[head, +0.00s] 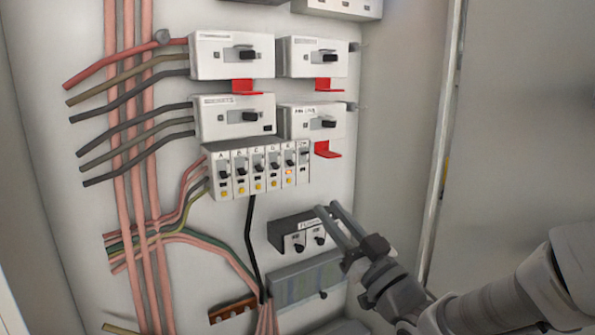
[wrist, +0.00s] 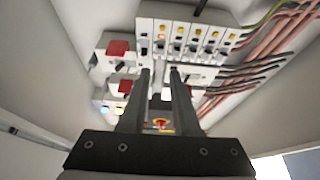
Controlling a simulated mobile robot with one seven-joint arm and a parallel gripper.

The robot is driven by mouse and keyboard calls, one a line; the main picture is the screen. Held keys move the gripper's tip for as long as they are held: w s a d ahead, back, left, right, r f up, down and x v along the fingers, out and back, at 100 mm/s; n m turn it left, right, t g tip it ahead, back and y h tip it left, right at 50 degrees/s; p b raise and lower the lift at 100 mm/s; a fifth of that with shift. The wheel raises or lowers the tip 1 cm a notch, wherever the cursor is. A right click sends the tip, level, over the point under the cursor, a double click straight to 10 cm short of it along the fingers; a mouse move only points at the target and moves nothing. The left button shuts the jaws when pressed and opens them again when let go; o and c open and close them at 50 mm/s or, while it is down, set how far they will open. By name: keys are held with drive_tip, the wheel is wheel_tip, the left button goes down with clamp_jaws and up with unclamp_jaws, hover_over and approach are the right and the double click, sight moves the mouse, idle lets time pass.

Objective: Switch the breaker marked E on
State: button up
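The breaker marked E (head: 289,165) is in the row of small white breakers, second from the right end. It has a black lever, and an orange light shows below the lever. It is too small to tell the lever's position surely. In the wrist view the row is upside down, and the breaker that seems to be E (wrist: 161,35) is near the left end. My gripper (head: 327,208) is in front of the panel, below and right of the row, apart from it. In the wrist view my gripper (wrist: 160,71) has its two fingers apart with nothing between them.
Large white switches (head: 232,56) with red tabs are above the row. A dark box with two knobs (head: 298,241) is just left of and behind my fingers. Pink and black cables run at left. The cabinet's right wall (head: 395,130) is bare.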

sight(293, 166)
drive_tip(key=b+x, duration=0.2)
drive_tip(key=x, duration=1.1)
drive_tip(key=shift+f, duration=0.15)
clamp_jaws()
